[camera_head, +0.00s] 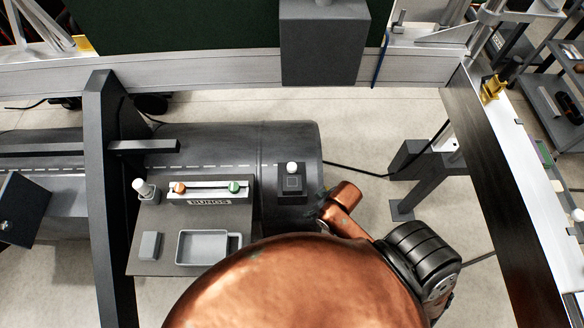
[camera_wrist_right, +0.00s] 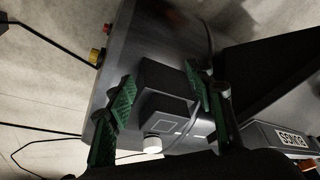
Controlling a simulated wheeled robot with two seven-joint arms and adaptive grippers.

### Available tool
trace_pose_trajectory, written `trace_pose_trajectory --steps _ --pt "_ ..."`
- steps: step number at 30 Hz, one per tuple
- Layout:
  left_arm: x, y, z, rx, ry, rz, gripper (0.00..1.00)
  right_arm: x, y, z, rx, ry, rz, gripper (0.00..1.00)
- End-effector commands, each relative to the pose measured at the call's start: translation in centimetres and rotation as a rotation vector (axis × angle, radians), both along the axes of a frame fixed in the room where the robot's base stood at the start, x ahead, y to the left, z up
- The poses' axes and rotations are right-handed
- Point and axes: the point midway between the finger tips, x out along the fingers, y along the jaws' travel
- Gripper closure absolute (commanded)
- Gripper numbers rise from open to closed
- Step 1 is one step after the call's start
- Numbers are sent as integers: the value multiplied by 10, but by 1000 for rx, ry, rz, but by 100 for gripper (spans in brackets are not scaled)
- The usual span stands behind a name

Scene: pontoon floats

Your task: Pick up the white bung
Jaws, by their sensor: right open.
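The white bung (camera_head: 292,168) stands upright at the far edge of a small dark block (camera_head: 290,186) on the dark cylindrical float. In the right wrist view the white bung (camera_wrist_right: 152,144) shows low in the picture, beside the square mark on the dark block (camera_wrist_right: 170,90). My right gripper (camera_wrist_right: 158,86) is open, with its green-padded fingers to either side of the block in that picture and nothing held. The bung is nearer the finger bases in the picture; I cannot tell the gap in depth. My left gripper is not in view.
A rack labelled BUNGS (camera_head: 210,192) holds an orange bung (camera_head: 179,188) and a green bung (camera_head: 234,187). A pale cylinder (camera_head: 143,188), a grey tray (camera_head: 203,233) and a small grey block (camera_head: 150,245) share its panel. A dark upright (camera_head: 105,200) stands at left.

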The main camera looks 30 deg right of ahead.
Motion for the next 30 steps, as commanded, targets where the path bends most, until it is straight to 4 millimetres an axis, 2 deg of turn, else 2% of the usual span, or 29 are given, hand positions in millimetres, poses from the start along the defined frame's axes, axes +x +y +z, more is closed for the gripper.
trace_pose_trajectory --steps 1,9,13,17,21,27,30 --pt "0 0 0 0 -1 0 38 12 7 4 6 -9 33 51" --pt "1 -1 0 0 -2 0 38 66 42 15 44 -2 191 51" --pt "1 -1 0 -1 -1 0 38 96 49 22 35 27 268 51" --pt "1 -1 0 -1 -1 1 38 130 39 36 -3 83 315 51" --pt "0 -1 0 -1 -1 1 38 158 11 56 -50 147 297 51" --pt "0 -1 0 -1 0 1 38 178 -18 78 -84 196 243 51" --pt "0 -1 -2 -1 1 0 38 181 -22 78 -85 205 233 51"
